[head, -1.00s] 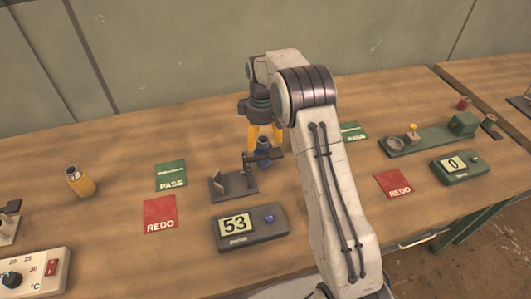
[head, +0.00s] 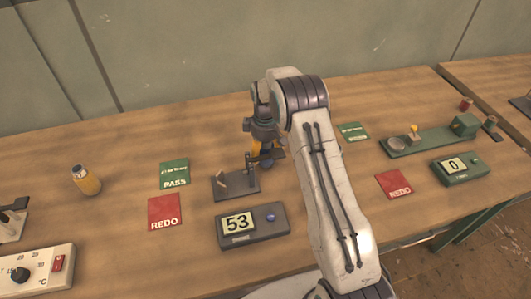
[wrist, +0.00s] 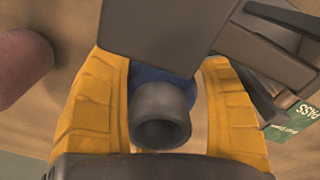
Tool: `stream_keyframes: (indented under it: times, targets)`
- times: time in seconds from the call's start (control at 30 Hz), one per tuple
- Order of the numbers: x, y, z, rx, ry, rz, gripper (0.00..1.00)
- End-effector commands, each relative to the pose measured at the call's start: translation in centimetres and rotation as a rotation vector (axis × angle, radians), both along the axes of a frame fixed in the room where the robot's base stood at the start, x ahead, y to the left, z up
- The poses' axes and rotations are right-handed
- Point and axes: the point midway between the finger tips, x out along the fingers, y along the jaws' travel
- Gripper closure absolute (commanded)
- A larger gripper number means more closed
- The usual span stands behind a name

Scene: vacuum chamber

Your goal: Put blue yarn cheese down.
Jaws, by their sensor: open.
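The blue yarn cheese (wrist: 150,75) shows in the wrist view as a band of blue around a dark grey tube, whose open end faces the camera. Its upper part is hidden behind a grey block. My gripper (wrist: 165,125) is open, with one yellow finger on each side of the tube and a clear gap to the right finger. In the head view my gripper (head: 262,152) points down at the table just behind a small dark measuring stand (head: 236,187).
A grey meter reading 53 (head: 251,224) stands in front of the stand. A green PASS card (head: 174,174) and red REDO card (head: 165,212) lie left. A yellow bottle (head: 86,180) stands farther left. A reddish cylinder (wrist: 20,70) is beside the left finger in the wrist view.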

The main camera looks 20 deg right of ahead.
Motion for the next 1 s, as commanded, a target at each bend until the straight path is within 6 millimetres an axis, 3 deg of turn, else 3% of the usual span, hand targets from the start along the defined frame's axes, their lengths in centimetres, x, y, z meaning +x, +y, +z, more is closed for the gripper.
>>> stream_keyframes:
  times: [0.6, 1.0]
  targets:
    - [0.02, 0.01, 0.05, 0.001, -0.001, 0.000, 0.79]
    - [0.09, 0.00, 0.64, 0.000, -0.003, 0.000, 0.79]
